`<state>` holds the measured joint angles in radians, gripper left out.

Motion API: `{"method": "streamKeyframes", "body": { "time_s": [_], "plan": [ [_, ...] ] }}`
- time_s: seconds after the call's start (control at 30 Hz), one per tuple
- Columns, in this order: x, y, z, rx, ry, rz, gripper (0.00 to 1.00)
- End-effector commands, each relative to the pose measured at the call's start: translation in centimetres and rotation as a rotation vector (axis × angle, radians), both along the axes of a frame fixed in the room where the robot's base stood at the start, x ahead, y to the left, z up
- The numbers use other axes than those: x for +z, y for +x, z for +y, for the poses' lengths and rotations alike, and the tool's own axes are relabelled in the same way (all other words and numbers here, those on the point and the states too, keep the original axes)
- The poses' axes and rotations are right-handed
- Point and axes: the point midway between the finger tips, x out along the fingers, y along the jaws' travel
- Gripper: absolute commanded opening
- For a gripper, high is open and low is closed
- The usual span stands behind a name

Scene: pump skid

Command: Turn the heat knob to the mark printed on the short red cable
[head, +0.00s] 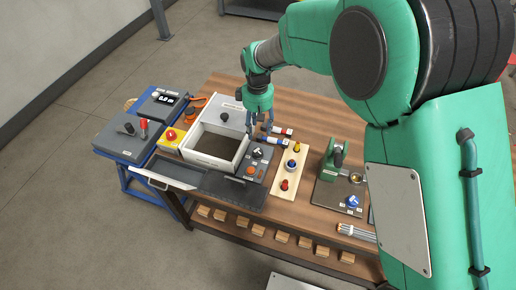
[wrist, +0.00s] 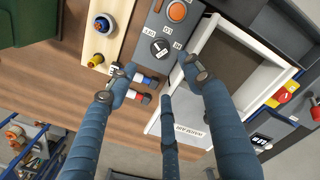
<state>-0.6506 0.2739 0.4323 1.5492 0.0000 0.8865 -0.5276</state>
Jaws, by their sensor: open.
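A black knob (head: 257,153) with small white labels around it sits on a grey panel beside the open white box. A short cable with red ends (head: 282,131) lies on the wooden table, beside a blue-ended one (head: 273,141). The red cable (wrist: 138,97) also shows in the wrist view, partly behind a finger; its print is not legible. My gripper (head: 259,132) is open and empty. In the wrist view its fingers (wrist: 156,76) spread above the panel edge and cables.
An orange button (head: 250,171) is on the same panel. The white box (head: 187,157) stands left of it. A wooden board (head: 301,152) with coloured knobs lies right. A green device (head: 333,163) and a blue knob (head: 353,201) are farther right. The table behind the cables is clear.

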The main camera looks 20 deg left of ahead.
Motion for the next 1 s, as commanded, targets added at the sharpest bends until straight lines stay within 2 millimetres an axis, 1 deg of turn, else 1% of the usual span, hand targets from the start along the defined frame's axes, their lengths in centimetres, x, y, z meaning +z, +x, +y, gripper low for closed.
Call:
{"method": "streamKeyframes", "body": {
  "time_s": [0.37,0.57,0.77,1.0],
  "plan": [
    [-0.1,0.0,0.0,0.000,0.000,0.000,0.51],
    [-1.1,0.0,0.0,0.000,-0.001,0.000,0.51],
    [-3.2,0.0,0.0,0.000,-0.001,0.001,0.51],
    [-7.1,-0.1,-0.1,0.000,-0.001,0.002,0.51]
  ]
}}
